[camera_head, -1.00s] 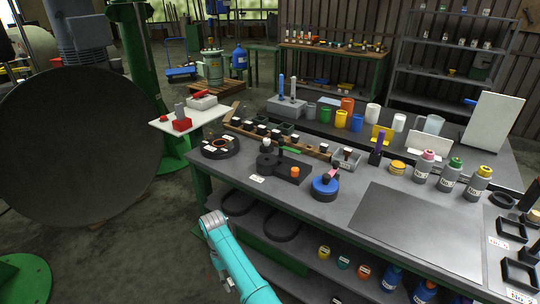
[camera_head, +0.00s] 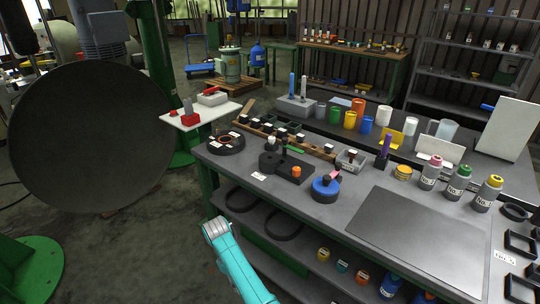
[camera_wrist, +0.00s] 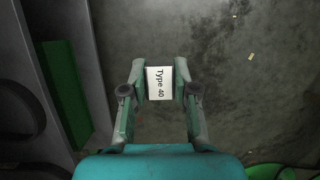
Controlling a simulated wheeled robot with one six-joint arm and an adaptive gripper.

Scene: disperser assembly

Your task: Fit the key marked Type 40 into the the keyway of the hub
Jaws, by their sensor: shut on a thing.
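The key marked Type 40 (camera_wrist: 160,84) shows in the wrist view as a white label. It sits between the two fingers of my gripper (camera_wrist: 161,76), which is shut on it. The key hangs over bare concrete floor, in front of the bench and apart from it. A round dark part with labels (camera_head: 226,144) lies at the bench's left end. I cannot tell which is the hub, and no keyway is discernible.
The grey workbench (camera_head: 345,213) fills the right. On it are a wooden holder (camera_head: 318,149) with dark blocks, a blue round part (camera_head: 325,189) and several bottles (camera_head: 459,180). A large dark disc (camera_head: 88,140) stands at the left. Floor between disc and bench is clear.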

